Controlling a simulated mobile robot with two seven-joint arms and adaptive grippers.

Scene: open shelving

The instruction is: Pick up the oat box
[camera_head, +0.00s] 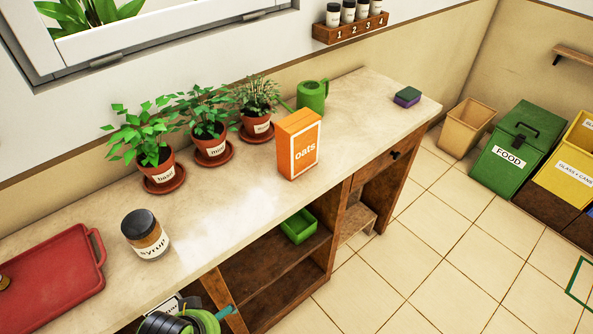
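The oat box (300,146) is an upright orange carton with a white band and the word "oats" on its front. It stands on the light countertop (222,205), near the front edge and right of the potted herbs. Its front and top show clearly, and nothing touches it.
Three potted herbs (211,146) on saucers and a green watering can (313,96) stand behind the box. A syrup jar (147,240) and red tray (55,285) are left; a sponge (407,97) is right. A green bin (299,226) sits on the shelf below.

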